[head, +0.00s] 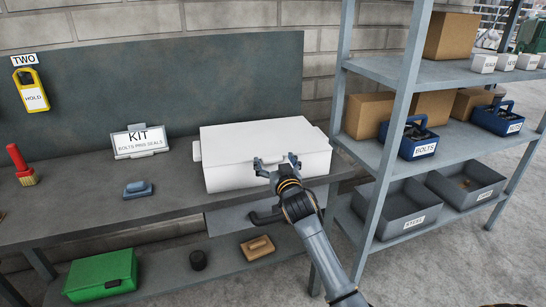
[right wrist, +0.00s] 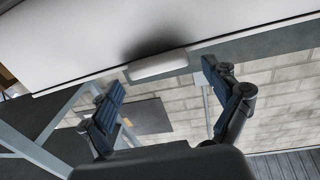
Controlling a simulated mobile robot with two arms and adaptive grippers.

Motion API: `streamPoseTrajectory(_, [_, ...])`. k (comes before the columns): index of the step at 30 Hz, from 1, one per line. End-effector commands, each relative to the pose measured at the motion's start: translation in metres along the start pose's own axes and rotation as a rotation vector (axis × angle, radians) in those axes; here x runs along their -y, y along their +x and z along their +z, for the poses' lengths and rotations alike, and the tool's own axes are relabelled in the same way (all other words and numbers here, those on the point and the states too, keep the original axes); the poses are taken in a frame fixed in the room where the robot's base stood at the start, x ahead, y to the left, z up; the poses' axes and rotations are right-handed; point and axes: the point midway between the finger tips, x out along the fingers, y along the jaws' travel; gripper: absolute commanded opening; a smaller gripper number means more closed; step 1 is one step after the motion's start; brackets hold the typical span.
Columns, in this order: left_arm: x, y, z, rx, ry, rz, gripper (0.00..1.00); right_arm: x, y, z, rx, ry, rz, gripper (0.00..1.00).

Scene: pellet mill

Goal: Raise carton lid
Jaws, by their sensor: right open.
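The white carton (head: 250,135) stands on the grey bench with its lid down. A small tab shows on its left end. My right gripper (head: 277,163) is at the carton's front face, near the right part, with its fingers spread. In the right wrist view the white carton (right wrist: 90,40) fills the top, and a pale tab (right wrist: 158,65) sticks out from its edge. The open fingers of my right gripper (right wrist: 163,76) are on either side of this tab, with nothing gripped. I cannot tell whether they touch the carton. My left gripper is out of view.
A shelf rack (head: 398,130) with boxes and bins stands close on the right. A green case (head: 102,275) sits on the lower shelf.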

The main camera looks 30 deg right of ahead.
Motion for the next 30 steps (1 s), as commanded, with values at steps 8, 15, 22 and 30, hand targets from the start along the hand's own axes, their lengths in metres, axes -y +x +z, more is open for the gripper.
streamPoseTrajectory(8, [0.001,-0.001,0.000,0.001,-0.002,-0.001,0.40,0.000,0.018,0.000,0.000,-0.001,0.000,0.89])
streamPoseTrajectory(15, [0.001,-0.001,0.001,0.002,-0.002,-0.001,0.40,0.000,0.018,0.000,0.001,0.000,0.000,0.89])
streamPoseTrajectory(22, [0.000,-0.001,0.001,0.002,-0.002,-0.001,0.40,0.000,0.018,0.000,0.000,0.000,0.000,0.42])
streamPoseTrajectory(30, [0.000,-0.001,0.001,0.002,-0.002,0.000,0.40,0.000,0.018,0.000,0.001,0.000,0.000,0.09])
